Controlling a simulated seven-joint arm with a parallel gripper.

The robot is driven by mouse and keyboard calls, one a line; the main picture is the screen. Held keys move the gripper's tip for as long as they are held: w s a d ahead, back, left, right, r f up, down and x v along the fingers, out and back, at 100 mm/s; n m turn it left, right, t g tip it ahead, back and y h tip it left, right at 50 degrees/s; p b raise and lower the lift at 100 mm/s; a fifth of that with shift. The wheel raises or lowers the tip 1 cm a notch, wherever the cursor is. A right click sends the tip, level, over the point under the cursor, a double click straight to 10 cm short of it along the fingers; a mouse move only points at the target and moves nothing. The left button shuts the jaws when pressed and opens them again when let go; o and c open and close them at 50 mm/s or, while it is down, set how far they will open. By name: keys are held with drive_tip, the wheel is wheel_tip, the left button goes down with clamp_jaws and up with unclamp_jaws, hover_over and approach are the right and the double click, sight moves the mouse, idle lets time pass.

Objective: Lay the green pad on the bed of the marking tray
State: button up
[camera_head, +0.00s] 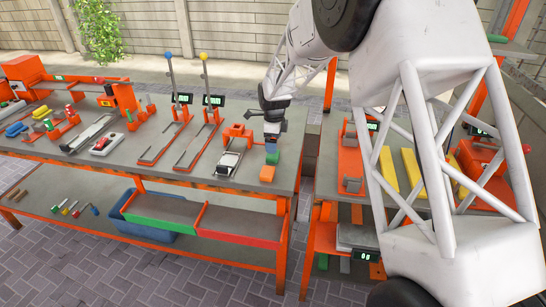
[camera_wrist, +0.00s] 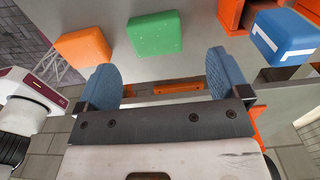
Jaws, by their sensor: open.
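The green pad (camera_head: 273,158) lies flat on the bench near its right end, just behind an orange pad. In the wrist view the green pad (camera_wrist: 155,33) is beyond the fingertips, in line with the space between them, and nothing covers it. My gripper (camera_head: 272,136) hangs above the bench near the pads. In the wrist view my gripper (camera_wrist: 166,78) is open and empty, with two blue-grey fingers apart. A narrow tray (camera_head: 229,160) with a pale bed, left of the pads, may be the marking tray; I cannot tell for sure.
The orange pad (camera_wrist: 83,46) lies left of the green pad in the wrist view; a blue block marked 1 (camera_wrist: 287,38) is at right. An orange fixture (camera_head: 237,133) stands behind the tray. Posts with blue (camera_head: 168,55) and yellow (camera_head: 204,56) balls rise further left.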

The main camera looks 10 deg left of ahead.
drive_tip(key=shift+s+a+f, duration=0.1)
drive_tip(key=shift+s+f, duration=0.05)
drive_tip(key=shift+f, duration=1.15)
drive_tip(key=shift+s+f, duration=0.1)
drive_tip(key=shift+f, duration=1.2)
drive_tip(key=c, duration=1)
drive_tip(key=shift+r, duration=0.2)
drive_tip(key=shift+r, duration=0.55)
wheel_tip(320, 180, up, 2)
drive_tip(key=shift+r, duration=0.1)
drive_tip(key=s+d, duration=0.2)
drive_tip(key=s, duration=0.3)
drive_tip(key=s+d+r, duration=0.1)
drive_tip(key=s+d, duration=0.1)
drive_tip(key=s, duration=0.2)
drive_tip(key=s+d, duration=0.2)
drive_tip(key=s, duration=0.3)
drive_tip(key=shift+s+d+r, duration=0.2)
drive_tip(key=shift+s, duration=0.15)
